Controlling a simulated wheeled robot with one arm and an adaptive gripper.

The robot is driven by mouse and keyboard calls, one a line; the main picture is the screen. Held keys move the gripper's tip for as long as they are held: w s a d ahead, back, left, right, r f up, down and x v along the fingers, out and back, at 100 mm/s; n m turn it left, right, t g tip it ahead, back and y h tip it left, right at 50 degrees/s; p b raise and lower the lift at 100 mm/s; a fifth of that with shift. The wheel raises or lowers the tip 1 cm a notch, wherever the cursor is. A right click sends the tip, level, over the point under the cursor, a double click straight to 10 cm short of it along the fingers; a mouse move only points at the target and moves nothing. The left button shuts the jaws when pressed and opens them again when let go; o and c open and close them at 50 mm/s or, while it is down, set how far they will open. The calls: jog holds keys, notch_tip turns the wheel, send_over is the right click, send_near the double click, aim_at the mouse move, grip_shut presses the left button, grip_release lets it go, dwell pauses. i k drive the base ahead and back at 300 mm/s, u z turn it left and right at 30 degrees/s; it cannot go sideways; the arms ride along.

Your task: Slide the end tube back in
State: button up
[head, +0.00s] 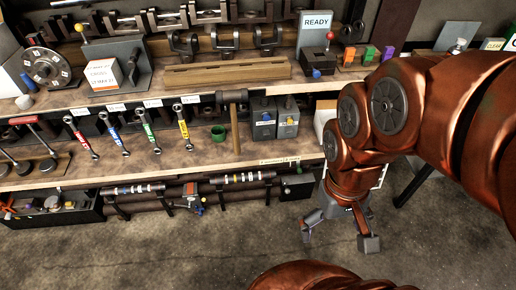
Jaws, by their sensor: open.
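Two dark tubes with light and coloured bands lie on brackets under the lower shelf, a left tube (133,189) and a right tube (245,178). The right tube's right end is near a dark box. I cannot tell which of them is the end tube, or whether either sticks out. My gripper (337,238) hangs at the end of my copper-coloured arm, to the right of both tubes. Its fingers are spread and point down over the floor, with nothing between them. It is apart from the tubes.
Coloured wrenches (141,128), a hammer (234,115) and a green cup (218,133) are on the lower shelf (190,160). A red-and-blue tool (194,198) hangs between the tubes. A dark bin (50,210) stands at the left. The concrete floor (190,255) in front is clear.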

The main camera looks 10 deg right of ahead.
aim_at(304, 162)
jog(key=z, duration=0.1)
jog(key=k, duration=0.4)
jog(key=u, duration=1.2)
